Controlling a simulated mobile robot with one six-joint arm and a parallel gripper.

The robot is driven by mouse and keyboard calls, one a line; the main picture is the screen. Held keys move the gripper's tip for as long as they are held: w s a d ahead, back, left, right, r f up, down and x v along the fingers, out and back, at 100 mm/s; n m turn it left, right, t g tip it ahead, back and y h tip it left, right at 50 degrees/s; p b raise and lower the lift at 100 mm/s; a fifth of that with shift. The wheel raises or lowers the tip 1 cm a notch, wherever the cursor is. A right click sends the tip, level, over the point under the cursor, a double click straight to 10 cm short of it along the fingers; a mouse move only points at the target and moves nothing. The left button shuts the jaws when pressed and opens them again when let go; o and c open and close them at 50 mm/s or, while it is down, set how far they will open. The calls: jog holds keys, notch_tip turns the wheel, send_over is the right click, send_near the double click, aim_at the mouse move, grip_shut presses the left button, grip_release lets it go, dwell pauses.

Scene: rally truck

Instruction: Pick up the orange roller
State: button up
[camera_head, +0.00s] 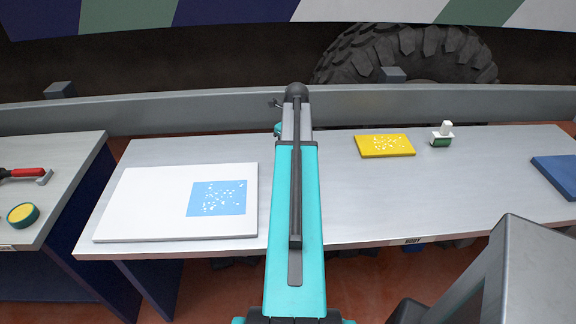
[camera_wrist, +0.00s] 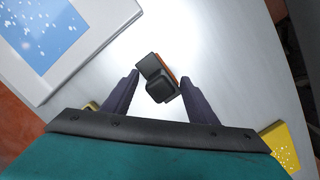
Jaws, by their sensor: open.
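In the wrist view, a small dark grey, blocky object with an orange edge along its right side (camera_wrist: 160,80) lies on the grey table; it appears to be the orange roller. My gripper (camera_wrist: 159,77) is open, with one dark finger to the left of the roller and one to the right. The roller shows in the gap between the fingertips. I cannot tell whether a finger touches it or how high the gripper is above the table. In the head view, my teal arm hides the roller and the gripper.
A white panel with a blue square (camera_head: 150,205) lies left on the metal table (camera_head: 350,205). A yellow board (camera_head: 385,146) and a green-and-white stamp-like item (camera_head: 441,135) are at right. A blue item (camera_head: 558,176) lies at the far right. A side table at left holds a red-handled tool (camera_head: 25,173).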

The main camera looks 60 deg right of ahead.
grip_shut()
jog(key=shift+r, duration=0.15)
dwell(0.4)
jog(key=shift+r+b, duration=0.7)
jog(key=shift+r, duration=0.9)
jog(key=s+a+b, duration=0.1)
jog(key=s+a, duration=0.2)
jog(key=s, duration=0.4)
jog(key=s+a+r+b, duration=0.1)
jog(key=s+a+b, duration=0.1)
jog(key=s, duration=0.5)
jog(key=shift+s+a+r, duration=0.2)
jog(key=shift+a+r, duration=0.1)
jog(key=shift+a, duration=0.6)
jog(key=c, duration=0.6)
grip_release()
jog(key=shift+c, duration=0.2)
grip_shut()
